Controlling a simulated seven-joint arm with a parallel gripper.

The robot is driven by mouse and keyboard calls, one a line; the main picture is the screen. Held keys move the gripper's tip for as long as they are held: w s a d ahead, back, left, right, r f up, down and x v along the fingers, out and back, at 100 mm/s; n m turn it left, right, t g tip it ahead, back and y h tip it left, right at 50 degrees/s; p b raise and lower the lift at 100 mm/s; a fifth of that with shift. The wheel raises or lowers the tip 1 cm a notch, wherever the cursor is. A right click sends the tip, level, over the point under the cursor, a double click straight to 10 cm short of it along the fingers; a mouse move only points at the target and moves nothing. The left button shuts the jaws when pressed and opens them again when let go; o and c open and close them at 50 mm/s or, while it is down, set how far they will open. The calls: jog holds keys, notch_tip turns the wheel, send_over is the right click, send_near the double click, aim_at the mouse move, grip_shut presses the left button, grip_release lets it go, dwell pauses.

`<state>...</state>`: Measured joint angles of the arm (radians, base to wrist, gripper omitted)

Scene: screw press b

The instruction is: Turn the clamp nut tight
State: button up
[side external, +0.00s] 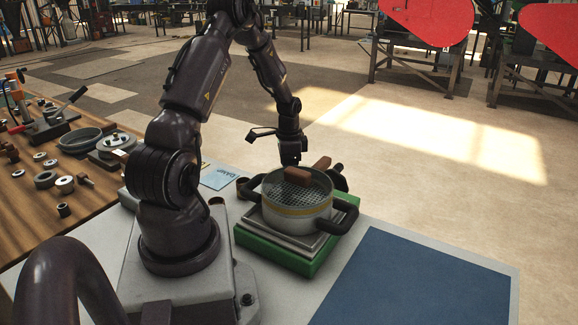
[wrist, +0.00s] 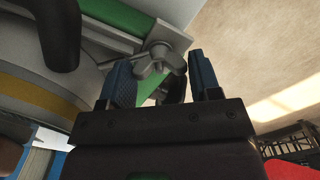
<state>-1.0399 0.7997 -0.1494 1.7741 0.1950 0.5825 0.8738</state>
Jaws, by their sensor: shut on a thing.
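The clamp nut (wrist: 150,68) is a grey metal wing nut at the edge of the press's metal plate in the wrist view. My gripper (wrist: 160,64) has its blue-padded fingers on either side of the nut and is shut on it. Exact finger contact is hard to see. In the side external view, my gripper (side external: 291,160) points down just behind the pot (side external: 296,215), and the nut is hidden there. The pot stands on a metal plate over a green base (side external: 275,252).
A blue mat (side external: 415,285) lies clear on the right of the table. A wooden bench (side external: 60,195) with tools and metal parts stands at left.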

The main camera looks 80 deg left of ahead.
jog(key=o, duration=0.9)
notch_tip(320, 180, up, 13)
